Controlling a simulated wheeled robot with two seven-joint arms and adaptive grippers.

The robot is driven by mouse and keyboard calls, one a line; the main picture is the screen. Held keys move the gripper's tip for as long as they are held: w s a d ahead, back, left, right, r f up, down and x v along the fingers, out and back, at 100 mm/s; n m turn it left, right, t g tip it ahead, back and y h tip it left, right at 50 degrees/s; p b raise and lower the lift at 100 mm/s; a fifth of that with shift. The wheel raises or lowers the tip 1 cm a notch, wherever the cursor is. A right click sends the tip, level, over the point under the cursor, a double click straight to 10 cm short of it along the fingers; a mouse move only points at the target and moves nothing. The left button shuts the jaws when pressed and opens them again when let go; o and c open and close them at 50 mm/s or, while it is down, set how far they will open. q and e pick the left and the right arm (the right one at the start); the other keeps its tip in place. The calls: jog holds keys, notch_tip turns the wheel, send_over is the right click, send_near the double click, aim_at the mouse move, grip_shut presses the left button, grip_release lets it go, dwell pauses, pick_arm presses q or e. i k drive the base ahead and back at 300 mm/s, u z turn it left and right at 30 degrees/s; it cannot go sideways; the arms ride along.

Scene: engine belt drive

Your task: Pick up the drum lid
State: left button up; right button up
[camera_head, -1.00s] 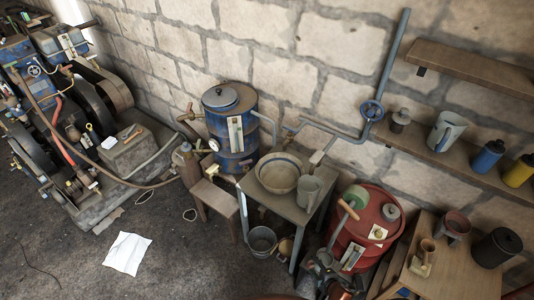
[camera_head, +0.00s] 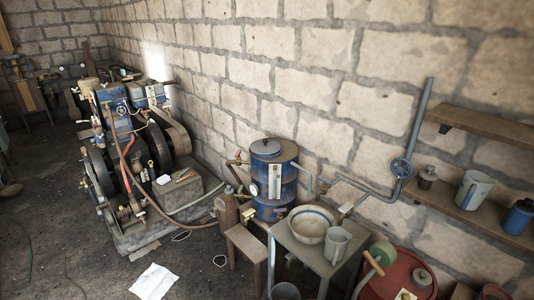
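The drum lid (camera_head: 266,147) is a round dark blue-grey disc with a small knob. It lies on top of the upright blue drum (camera_head: 274,186) against the block wall, near the middle of the head view. A pale label or gauge plate is on the drum's front. Neither of my grippers is in view, so nothing shows at the lid.
An engine with flywheels (camera_head: 120,150) stands left of the drum. A small table (camera_head: 330,266) with a bowl (camera_head: 311,222) and a mug (camera_head: 337,244) stands in front right. A wooden stool (camera_head: 247,248) is close by.

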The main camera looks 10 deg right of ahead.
aim_at(263, 147)
jog(key=u, duration=0.55)
jog(key=i, duration=0.85)
jog(key=u, duration=0.45)
jog(key=i, duration=0.9)
jog(key=z, duration=0.25)
